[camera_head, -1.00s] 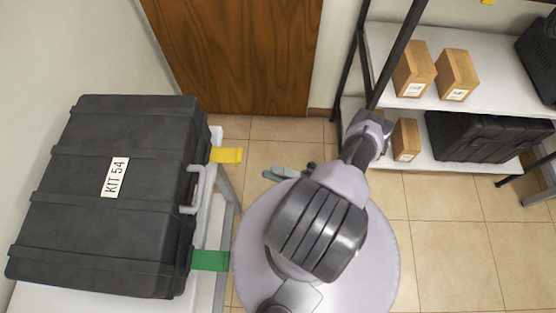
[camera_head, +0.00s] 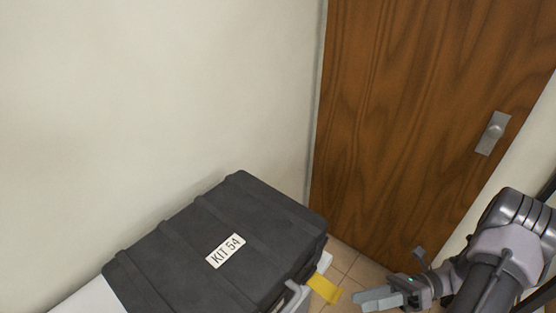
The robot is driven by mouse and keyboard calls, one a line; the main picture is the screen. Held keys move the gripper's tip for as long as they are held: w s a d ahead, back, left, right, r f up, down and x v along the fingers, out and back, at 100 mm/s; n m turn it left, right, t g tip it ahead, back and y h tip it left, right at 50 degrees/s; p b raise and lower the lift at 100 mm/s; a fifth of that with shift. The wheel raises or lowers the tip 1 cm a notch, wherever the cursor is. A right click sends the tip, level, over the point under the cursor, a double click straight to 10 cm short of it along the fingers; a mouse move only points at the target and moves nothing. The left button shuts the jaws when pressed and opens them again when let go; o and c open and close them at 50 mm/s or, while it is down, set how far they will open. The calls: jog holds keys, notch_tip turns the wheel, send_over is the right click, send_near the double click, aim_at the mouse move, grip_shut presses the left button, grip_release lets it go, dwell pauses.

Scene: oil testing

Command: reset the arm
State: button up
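My arm shows at the lower right of the head view, bent, with its grey links in front of the door and the wall. My gripper (camera_head: 376,299) is at the lower end of the arm and points left, towards the yellow tab beside the black case. Its fingers look close together, but the angle does not show whether there is a gap between them. I see nothing held in it. It is apart from the case.
A black case labelled KIT 54 (camera_head: 190,262) lies on a white-topped table (camera_head: 88,299) at the lower left. A yellow tab (camera_head: 325,288) sticks out beside it. Little tiled floor (camera_head: 352,264) shows.

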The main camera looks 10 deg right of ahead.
jog(key=a+r+n+t+h, duration=0.2)
jog(key=a+r+n+h, duration=0.6)
jog(key=r+n, duration=0.3)
jog(key=a+r+n+t+h, duration=0.3)
jog(key=a+r+n+h, duration=0.5)
jog(key=r+n, duration=0.3)
jog(key=shift+s+a+n, duration=0.15)
jog(key=shift+a+n, duration=0.25)
jog(key=shift+a, duration=0.1)
jog(key=shift+r, duration=0.1)
